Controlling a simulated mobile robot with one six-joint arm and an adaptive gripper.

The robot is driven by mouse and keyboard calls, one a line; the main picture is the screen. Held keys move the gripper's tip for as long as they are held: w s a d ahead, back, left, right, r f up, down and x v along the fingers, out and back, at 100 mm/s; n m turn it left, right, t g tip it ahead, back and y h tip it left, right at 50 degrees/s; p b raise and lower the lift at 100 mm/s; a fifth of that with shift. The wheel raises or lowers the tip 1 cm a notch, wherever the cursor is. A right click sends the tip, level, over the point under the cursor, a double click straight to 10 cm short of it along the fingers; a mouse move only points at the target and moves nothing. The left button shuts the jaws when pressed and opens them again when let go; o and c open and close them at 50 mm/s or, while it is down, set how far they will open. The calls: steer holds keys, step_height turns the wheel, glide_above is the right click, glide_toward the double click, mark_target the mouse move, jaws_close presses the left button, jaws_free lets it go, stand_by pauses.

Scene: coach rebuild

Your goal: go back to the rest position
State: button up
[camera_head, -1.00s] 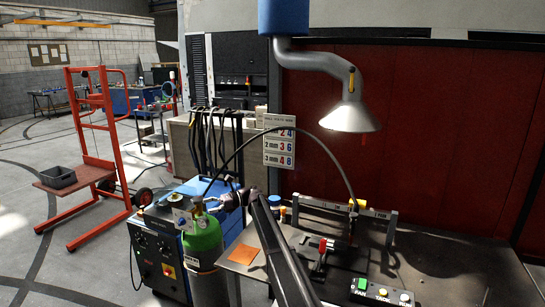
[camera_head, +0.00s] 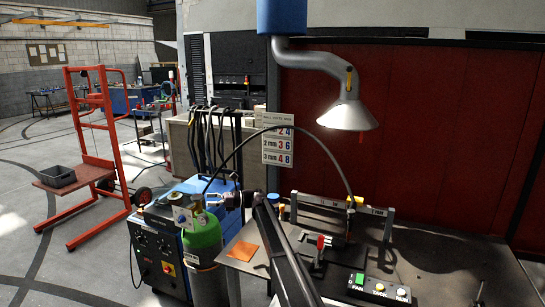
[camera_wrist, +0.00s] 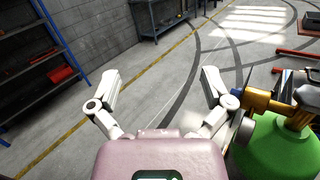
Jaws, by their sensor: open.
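My gripper (camera_wrist: 160,74) is open and empty in the wrist view, its two pale fingers spread apart over the floor beyond. In the head view my gripper (camera_head: 212,197) is small, at the end of my dark arm, just above and right of the green gas cylinder (camera_head: 204,240). In the wrist view the green cylinder (camera_wrist: 275,148) with its brass valve (camera_wrist: 262,103) is close on the right, beside the right finger. I cannot tell whether the finger touches the valve parts.
A welding bench (camera_head: 440,258) with a clamp frame, red-handled tool and button box (camera_head: 380,289) is at the right. A lamp hood (camera_head: 348,115) hangs above. A blue welding machine (camera_head: 158,250) stands left of the cylinder. A red trolley (camera_head: 95,150) is farther left, with open floor around it.

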steer(key=w+d+r+m+t+h, duration=0.2)
steer(key=w+d+m+t+h, duration=0.1)
steer(key=d+m+t, duration=0.7)
steer(key=w+d+r+m+t+h, duration=0.15)
steer(key=d+m+t, duration=0.45)
steer(key=m+t, duration=0.65)
steer(key=s+d+f+m+h, duration=0.2)
steer(key=d+f+m+h, duration=0.2)
steer(key=d+m+h, duration=0.4)
steer(key=s+d+f+m+h, duration=0.35)
steer(key=d+m+h, duration=0.25)
steer(key=d+m, duration=0.25)
steer(key=s+d+f+m+g+h, duration=0.1)
steer(key=s+d+f+m+g, duration=0.4)
steer(key=s, duration=0.3)
steer(key=s+d+f+m+g+h, duration=0.2)
steer(key=s+d+f+m+g, duration=0.25)
steer(key=s+f+m, duration=0.2)
steer(key=s+f+m+g+y, duration=0.1)
steer(key=s+f+m+g, duration=0.1)
steer(key=s, duration=0.9)
steer(key=s+a+f+m+g+y, duration=0.1)
steer(key=s+g, duration=0.5)
steer(key=s, duration=0.6)
step_height(320, 180, down, 3)
steer(key=shift+a+m+y+b, duration=0.2)
steer(key=shift+m+y+b, duration=0.25)
steer(key=shift+m, duration=0.6)
